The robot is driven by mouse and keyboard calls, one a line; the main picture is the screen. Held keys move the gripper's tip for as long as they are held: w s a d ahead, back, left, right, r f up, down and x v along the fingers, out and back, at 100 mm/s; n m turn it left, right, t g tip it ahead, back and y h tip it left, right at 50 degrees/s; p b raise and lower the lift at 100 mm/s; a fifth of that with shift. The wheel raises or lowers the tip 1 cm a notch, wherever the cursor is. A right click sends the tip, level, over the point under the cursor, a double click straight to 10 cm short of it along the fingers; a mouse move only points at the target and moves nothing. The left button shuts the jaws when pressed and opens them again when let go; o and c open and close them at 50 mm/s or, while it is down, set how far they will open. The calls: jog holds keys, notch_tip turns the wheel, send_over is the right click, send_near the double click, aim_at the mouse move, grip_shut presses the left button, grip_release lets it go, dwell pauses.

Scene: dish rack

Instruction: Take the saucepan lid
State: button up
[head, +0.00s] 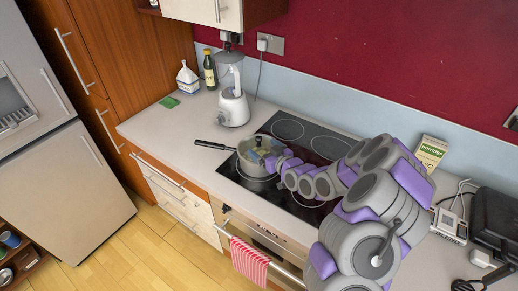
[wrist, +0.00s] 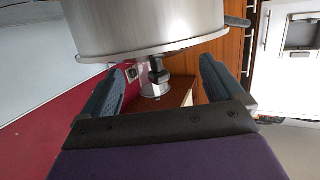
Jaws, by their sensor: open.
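The steel saucepan (head: 244,166) sits on the left front of the black hob, its dark handle (head: 213,146) pointing left. In the wrist view, which looks upside down, the saucepan (wrist: 145,22) fills the top. The lid (wrist: 115,57) appears as a flared rim on it, with a dark stem and round metal knob (wrist: 155,88). My gripper (head: 263,153) is over the pan and hides much of the lid in the head view. In the wrist view my gripper (wrist: 160,85) is open, with one finger on each side of the knob. I see no clear contact.
A porridge box (head: 430,152) and a black appliance (head: 490,220) are at the right. A red striped towel (head: 251,262) hangs on the oven.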

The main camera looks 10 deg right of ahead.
aim_at(260, 144)
jog(key=shift+w+a, duration=0.3)
jog(key=shift+w, duration=0.05)
jog(key=x, duration=0.3)
jog(key=shift+d+f+b, duration=0.1)
jog(key=shift+d+b, duration=0.2)
jog(key=shift+b, duration=0.1)
jog(key=shift+w+d, duration=0.15)
jog(key=shift+w, duration=0.5)
jog(key=shift+a, duration=0.2)
